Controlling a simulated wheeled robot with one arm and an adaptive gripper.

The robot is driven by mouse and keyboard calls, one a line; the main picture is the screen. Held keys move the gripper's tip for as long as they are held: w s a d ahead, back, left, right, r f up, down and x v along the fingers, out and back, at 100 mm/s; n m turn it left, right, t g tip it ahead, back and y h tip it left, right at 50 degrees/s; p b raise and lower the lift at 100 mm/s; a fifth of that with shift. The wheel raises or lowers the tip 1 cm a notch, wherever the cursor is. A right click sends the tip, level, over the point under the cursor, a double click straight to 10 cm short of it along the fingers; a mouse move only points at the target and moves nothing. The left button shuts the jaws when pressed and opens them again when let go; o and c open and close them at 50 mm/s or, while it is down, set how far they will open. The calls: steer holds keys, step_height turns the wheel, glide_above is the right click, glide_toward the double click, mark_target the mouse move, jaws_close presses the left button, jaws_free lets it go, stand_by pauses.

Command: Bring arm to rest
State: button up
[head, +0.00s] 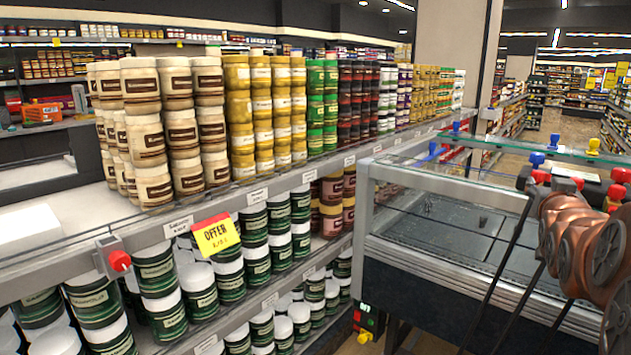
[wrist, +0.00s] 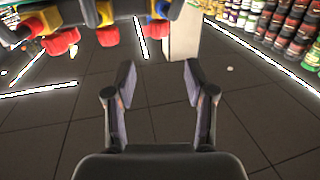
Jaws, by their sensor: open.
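My gripper (wrist: 159,84) shows in the wrist view with its two dark fingers spread apart. The gripper is not clearly visible in the head view.
In the head view, a glass-topped case (head: 450,235) stands right of centre, with red, blue and yellow knobs by its far edge. Shelves of stacked jars (head: 175,130) fill the left. Similar knobs (wrist: 105,38) cross the wrist view's top left.

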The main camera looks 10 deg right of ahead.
steer(key=a+f+n+g+y, duration=0.3)
steer(key=a+f+g+y, duration=0.3)
steer(key=a+f, duration=1.1)
steer(key=s+a+f+n+g+y, duration=0.1)
steer(key=s+a+f+g+y, duration=0.15)
steer(key=s+a+f, duration=0.55)
steer(key=s+a+f+n+g+y, duration=0.25)
steer(key=s+a, duration=0.35)
steer(key=a, duration=0.3)
steer(key=s+a+f+n+g, duration=0.1)
steer(key=s+a+g, duration=0.2)
steer(key=s, duration=0.4)
steer(key=s+a+f+g, duration=0.2)
steer(key=s+a+g, duration=0.1)
steer(key=s, duration=0.3)
step_height(320, 180, up, 23)
steer(key=s+t+p, duration=0.1)
steer(key=p, duration=2)
steer(key=shift+s, duration=0.3)
steer(key=shift+a, duration=0.1)
